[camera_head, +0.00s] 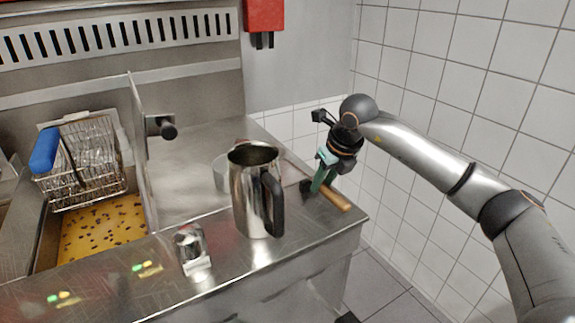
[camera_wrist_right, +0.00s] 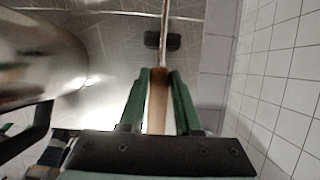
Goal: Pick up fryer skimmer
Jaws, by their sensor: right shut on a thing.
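The fryer skimmer lies on the steel counter, with its wooden handle (camera_head: 338,200) pointing to the front right corner. Its thin metal rod runs back behind the steel pitcher, and its round head (camera_head: 221,172) is partly hidden there. My right gripper (camera_head: 317,188) reaches down from the right with its green fingers at the handle. In the right wrist view, the fingers (camera_wrist_right: 158,76) are shut on the wooden handle (camera_wrist_right: 157,100), one on each side, and the metal rod (camera_wrist_right: 165,22) extends beyond them. My left gripper is not in view.
The steel pitcher (camera_head: 247,195) with a black handle stands close left of my right gripper; its side also fills the wrist view's upper left (camera_wrist_right: 35,60). A fryer basket (camera_head: 88,160) hangs over oil at left. The tiled wall (camera_head: 440,110) is close on the right.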

